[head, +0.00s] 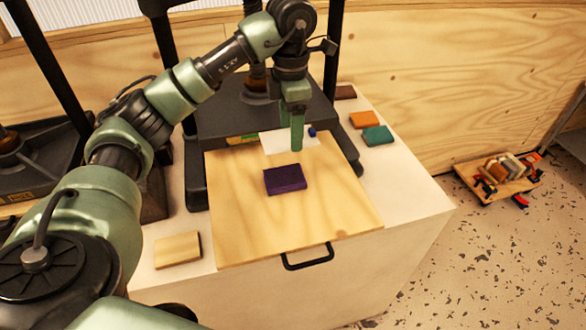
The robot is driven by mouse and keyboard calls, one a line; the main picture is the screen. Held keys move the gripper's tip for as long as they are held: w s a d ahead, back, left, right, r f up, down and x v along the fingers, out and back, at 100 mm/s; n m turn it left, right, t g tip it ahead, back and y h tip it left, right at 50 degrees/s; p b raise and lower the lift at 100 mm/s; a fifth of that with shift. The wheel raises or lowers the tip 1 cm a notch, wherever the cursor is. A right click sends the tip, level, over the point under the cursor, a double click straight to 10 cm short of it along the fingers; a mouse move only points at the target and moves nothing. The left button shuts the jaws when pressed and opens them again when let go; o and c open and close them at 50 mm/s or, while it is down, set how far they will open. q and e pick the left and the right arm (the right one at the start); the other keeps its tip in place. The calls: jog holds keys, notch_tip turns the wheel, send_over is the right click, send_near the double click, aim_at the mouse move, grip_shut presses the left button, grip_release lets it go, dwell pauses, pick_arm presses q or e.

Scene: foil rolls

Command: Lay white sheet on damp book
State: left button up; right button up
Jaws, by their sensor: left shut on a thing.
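A purple book (285,180) lies on the pale wooden board (325,215), near its middle; I cannot tell from its look whether it is damp. A white sheet (274,143) is at the board's far end, behind the book and apart from it in the picture. My left gripper (297,147) points down at the sheet and is shut on it; the fingers hide part of the sheet. I cannot tell whether the sheet is lifted off the board. My right gripper is not in view.
A dark press (222,117) stands behind the board, its posts rising close to my left arm. A small blue object (312,132) is beside the gripper. Orange (363,120) and teal (378,135) blocks lie at right, a pale wooden block (178,250) at left.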

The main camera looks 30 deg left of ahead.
pick_arm(q)
jog(key=p, duration=0.2)
send_over(292, 177)
notch_tip(292, 177, down, 7)
jog(key=shift+w, duration=0.1)
notch_tip(292, 177, down, 5)
jog(key=shift+p, duration=0.6)
jog(key=o, duration=0.9)
jog(key=shift+f, duration=0.15)
jog(key=o, duration=0.4)
jog(key=shift+r, duration=0.2)
